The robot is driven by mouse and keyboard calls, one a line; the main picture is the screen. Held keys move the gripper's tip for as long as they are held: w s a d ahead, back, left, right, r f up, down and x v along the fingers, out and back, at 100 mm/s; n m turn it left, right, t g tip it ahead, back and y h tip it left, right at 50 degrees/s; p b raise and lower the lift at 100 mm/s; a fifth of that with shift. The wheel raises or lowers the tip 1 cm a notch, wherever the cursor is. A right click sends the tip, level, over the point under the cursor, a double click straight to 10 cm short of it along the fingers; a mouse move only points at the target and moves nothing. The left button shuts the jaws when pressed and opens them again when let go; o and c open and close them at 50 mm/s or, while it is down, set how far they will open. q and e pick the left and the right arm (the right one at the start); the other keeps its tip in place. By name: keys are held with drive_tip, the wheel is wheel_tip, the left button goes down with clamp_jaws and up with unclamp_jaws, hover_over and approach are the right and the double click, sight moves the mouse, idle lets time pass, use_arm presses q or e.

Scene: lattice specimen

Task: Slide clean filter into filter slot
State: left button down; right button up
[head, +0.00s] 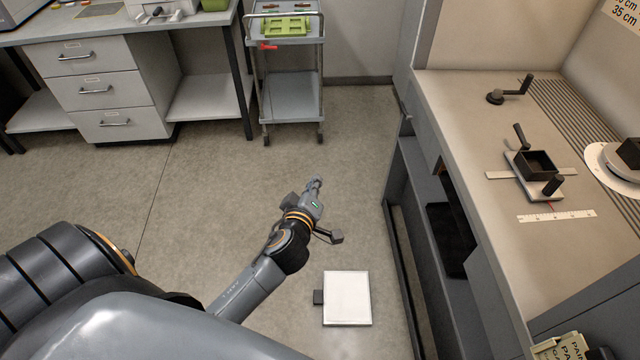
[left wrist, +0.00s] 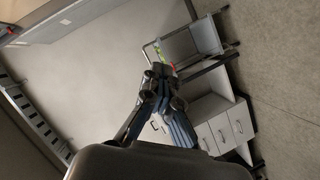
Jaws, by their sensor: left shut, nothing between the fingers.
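The gripper also shows in the left wrist view (left wrist: 160,75). A dark opening (head: 450,240) shows in the bench's side below the top; I cannot tell if it is the filter slot. My right gripper is not in view.
The bench (head: 465,120) on the right carries a small clamped black box (head: 537,164), a handle and a ruler. A wheeled cart (head: 290,95) with a green tray stands at the back. Drawers (head: 95,90) stand back left. The floor between is clear.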

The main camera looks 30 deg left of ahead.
use_arm(q)
drive_tip(key=s+a+r+n+p, duration=0.1)
drive_tip(key=s+a+r+p, duration=0.4)
drive_tip(key=a+r, duration=0.2)
drive_tip(key=s+a+r+n+t+p, duration=0.1)
drive_tip(key=s+a+r+n+p, duration=0.1)
drive_tip(key=s+a+r+p, duration=0.3)
drive_tip(key=s+a+r+n+p, duration=0.2)
drive_tip(key=s+a+r+p, duration=0.3)
drive_tip(key=a+r, duration=0.3)
drive_tip(key=shift+a+r+t+p, duration=0.35)
drive_tip(key=shift+r+t+p, duration=0.05)
drive_tip(key=shift+r, duration=1.75)
idle(1.9)
idle(0.5)
